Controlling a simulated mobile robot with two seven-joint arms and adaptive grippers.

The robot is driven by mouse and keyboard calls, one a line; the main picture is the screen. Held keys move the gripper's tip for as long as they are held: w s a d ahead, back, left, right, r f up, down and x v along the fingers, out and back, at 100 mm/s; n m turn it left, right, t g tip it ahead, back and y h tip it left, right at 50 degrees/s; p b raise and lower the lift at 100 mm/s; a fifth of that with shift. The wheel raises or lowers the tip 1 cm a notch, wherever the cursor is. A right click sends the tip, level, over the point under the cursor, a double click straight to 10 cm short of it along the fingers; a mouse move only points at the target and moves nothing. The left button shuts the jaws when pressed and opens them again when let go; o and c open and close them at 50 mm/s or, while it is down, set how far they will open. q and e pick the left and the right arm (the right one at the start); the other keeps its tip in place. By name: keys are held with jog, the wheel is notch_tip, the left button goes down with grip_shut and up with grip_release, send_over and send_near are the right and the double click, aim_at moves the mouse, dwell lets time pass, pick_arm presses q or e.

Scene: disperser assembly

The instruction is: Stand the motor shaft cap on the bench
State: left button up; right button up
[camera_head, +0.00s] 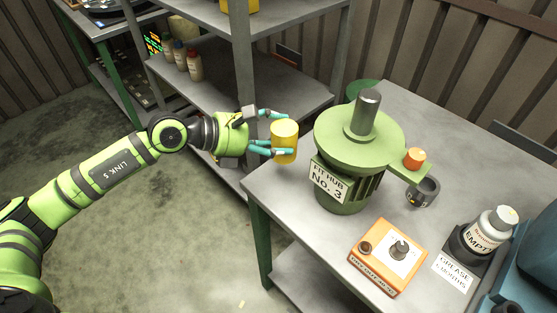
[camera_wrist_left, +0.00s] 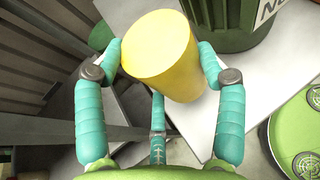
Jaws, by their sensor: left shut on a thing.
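The motor shaft cap looks to be the yellow cylinder (camera_head: 285,135), held at the left edge of the bench (camera_head: 262,180) in the head view. My left gripper (camera_head: 276,133) is shut on it, with teal fingers around its side. In the left wrist view the cap (camera_wrist_left: 160,50) sits between the fingertips, slightly tilted in the picture. I cannot tell its exact height over the bench. The green motor hub (camera_head: 335,132), labelled No. 3, stands to its right, with a bare grey shaft (camera_head: 366,110) upright on top. My right gripper is not in view.
An orange box with a knob (camera_head: 388,255), a dark mug (camera_head: 424,192) and a white bottle in a dark holder (camera_head: 491,231) stand on the bench. A blue-teal object (camera_head: 535,255) is at the right edge. Grey shelving (camera_head: 240,85) stands behind my left gripper. The bench's front left is clear.

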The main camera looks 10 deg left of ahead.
pick_arm(q)
notch_tip(320, 180, down, 3)
jog(key=shift+f, duration=1.8)
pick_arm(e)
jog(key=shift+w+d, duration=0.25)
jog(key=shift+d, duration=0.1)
pick_arm(q)
jog(key=shift+f, duration=0.1)
jog(key=shift+f, duration=0.15)
jog(key=o, duration=0.9)
jog(key=shift+c, duration=0.2)
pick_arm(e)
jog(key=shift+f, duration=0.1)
